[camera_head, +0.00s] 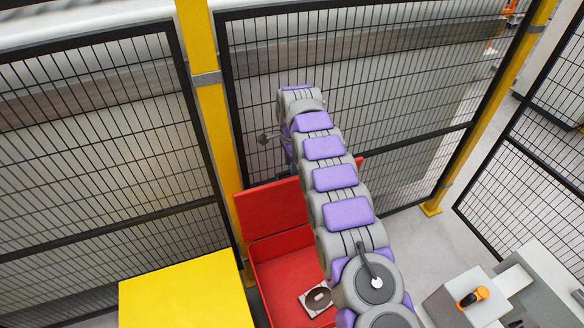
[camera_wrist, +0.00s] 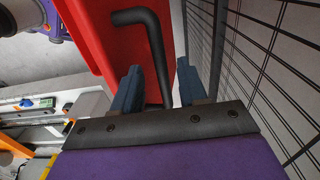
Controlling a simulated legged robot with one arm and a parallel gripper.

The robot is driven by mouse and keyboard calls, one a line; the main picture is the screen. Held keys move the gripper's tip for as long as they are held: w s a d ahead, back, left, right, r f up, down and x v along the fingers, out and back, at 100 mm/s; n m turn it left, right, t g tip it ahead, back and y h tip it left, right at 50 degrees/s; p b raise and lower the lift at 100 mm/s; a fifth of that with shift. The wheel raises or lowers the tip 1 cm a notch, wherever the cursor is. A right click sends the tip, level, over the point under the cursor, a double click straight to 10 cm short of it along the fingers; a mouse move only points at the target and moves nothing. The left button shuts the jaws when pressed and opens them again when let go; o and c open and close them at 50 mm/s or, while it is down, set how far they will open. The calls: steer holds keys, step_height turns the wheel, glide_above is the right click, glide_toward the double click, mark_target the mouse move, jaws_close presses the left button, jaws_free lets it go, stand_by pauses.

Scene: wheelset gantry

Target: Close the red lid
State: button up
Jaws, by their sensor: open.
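The red lid (camera_head: 268,208) stands open and upright at the back of the red box (camera_head: 262,290) in the head view. My arm covers part of both. In the wrist view the red lid (camera_wrist: 95,30) fills the upper middle, with a dark bent handle (camera_wrist: 152,45) on it. My gripper (camera_wrist: 158,85) is open, its two blue-grey fingers apart. The handle's lower end shows between them; I cannot tell whether a finger touches it. In the head view the gripper is mostly hidden by my arm.
A small plate with a dark disc (camera_head: 317,299) lies inside the box. A yellow block (camera_head: 185,295) stands to the left. Black mesh fencing (camera_head: 400,90) with yellow posts runs close behind the lid. A grey unit with an orange-black item (camera_head: 473,296) stands at right.

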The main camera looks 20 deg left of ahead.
steer(key=shift+f, duration=0.85)
jaws_close()
